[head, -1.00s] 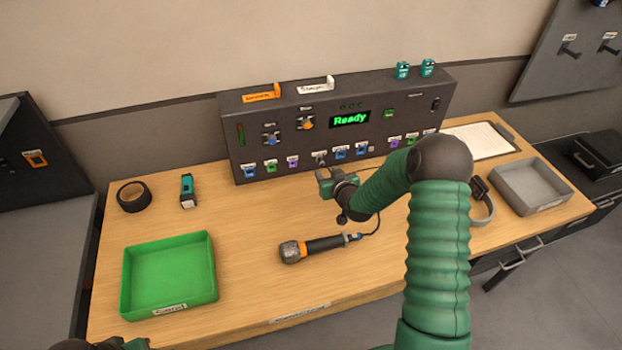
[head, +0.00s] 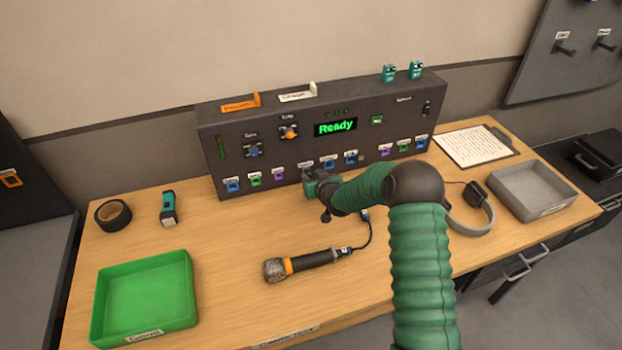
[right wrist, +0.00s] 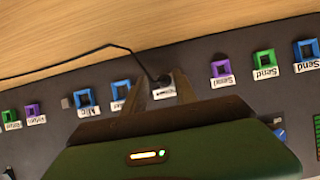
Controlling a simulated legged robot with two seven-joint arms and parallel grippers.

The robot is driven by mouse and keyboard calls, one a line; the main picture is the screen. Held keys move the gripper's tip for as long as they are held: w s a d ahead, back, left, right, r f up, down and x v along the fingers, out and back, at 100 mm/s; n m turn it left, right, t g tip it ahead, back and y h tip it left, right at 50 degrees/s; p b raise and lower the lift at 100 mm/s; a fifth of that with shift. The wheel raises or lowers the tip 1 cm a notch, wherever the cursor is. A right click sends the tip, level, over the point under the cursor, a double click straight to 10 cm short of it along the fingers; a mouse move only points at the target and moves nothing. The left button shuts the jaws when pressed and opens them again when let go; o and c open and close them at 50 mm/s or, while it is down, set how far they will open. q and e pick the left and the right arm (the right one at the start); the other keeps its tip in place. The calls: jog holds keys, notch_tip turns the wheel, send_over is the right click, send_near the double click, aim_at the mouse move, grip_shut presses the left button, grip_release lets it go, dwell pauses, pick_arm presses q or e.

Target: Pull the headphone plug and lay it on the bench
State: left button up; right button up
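The headphone plug (right wrist: 163,79) is black and sits in a labelled socket on the front of the dark console (head: 290,135). A thin black cable runs from it to the left in the right wrist view. My right gripper (right wrist: 168,82) is at the console front, with one finger on each side of the plug. The fingers look apart, and I cannot see clear contact. In the head view my right gripper (head: 318,183) hides the plug. The headphones (head: 470,208) lie on the wooden bench (head: 220,235) at the right. My left gripper is out of view.
A microphone (head: 300,263) with a short cable lies on the bench before the console. A grey tray (head: 535,187) and clipboard (head: 475,146) are at right. Bare bench lies left of the microphone.

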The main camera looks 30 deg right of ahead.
jog(key=shift+s+d, duration=0.1)
jog(key=shift+c, duration=2.3)
jog(key=shift+a+r, duration=0.1)
jog(key=shift+a, duration=0.35)
grip_shut()
jog(key=shift+a+r, duration=0.1)
jog(key=shift+a, duration=0.2)
jog(key=shift+s+d, duration=0.25)
jog(key=shift+d, duration=0.15)
jog(key=shift+s, duration=0.3)
jog(key=shift+s+a+p, duration=0.4)
jog(key=shift+s+a, duration=0.25)
jog(key=shift+s, duration=0.8)
jog(key=shift+s+d, duration=0.1)
jog(key=shift+s, duration=0.05)
